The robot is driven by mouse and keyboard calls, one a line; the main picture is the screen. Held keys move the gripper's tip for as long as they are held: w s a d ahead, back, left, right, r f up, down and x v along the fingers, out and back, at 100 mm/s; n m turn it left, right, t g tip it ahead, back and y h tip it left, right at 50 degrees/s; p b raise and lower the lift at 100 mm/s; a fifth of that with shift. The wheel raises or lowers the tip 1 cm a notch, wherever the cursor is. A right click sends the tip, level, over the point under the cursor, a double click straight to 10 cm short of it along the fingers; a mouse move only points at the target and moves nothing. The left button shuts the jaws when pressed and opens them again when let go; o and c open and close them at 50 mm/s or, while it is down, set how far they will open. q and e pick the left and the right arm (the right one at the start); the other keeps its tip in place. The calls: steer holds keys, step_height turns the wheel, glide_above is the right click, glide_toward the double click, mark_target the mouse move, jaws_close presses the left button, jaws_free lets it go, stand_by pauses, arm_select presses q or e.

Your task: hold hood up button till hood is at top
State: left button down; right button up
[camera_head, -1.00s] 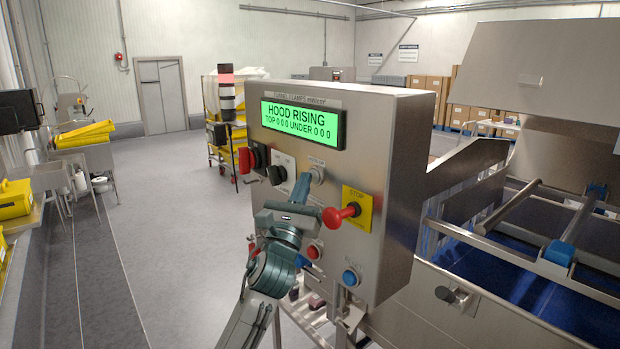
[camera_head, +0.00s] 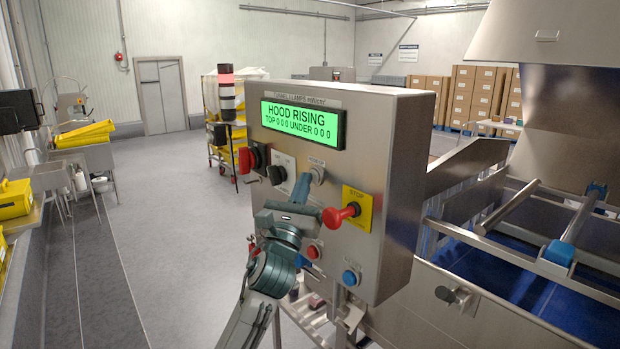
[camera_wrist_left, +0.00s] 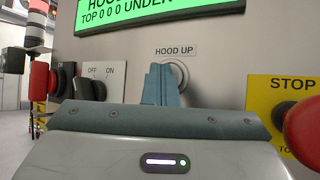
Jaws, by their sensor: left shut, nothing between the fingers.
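The hood up button (camera_head: 318,175) is a round metal button under the green display (camera_head: 301,124), which reads "HOOD RISING, TOP 0 0 0 UNDER 0 0 0". My left gripper (camera_head: 303,184) is shut and empty, its blue fingertips at the button. In the left wrist view my left gripper (camera_wrist_left: 160,82) covers most of the button, right below the "HOOD UP" label (camera_wrist_left: 174,51); contact itself is hidden. The metal hood (camera_head: 550,60) is raised above the tunnel at the right, its upper part cut off by the picture's top. My right gripper is not in view.
A red stop knob (camera_head: 341,214) on a yellow plate sticks out close to the right of my left wrist. Red (camera_head: 313,252) and blue (camera_head: 350,277) buttons sit lower. Black switches (camera_head: 277,174) are left of the gripper. The floor on the left is clear.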

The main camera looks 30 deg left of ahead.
arm_select(q)
steer(key=shift+s+a, duration=0.1)
steer(key=shift+s, duration=0.05)
stand_by(0.6)
steer(key=shift+s+a, duration=0.3)
steer(key=shift+s, duration=0.4)
steer(key=s, duration=0.1)
steer(key=s+a+b, duration=0.1)
steer(key=s, duration=0.2)
steer(key=shift+s+a+b, duration=0.3)
steer(key=shift+a, duration=0.1)
steer(key=shift+f, duration=0.1)
stand_by(0.6)
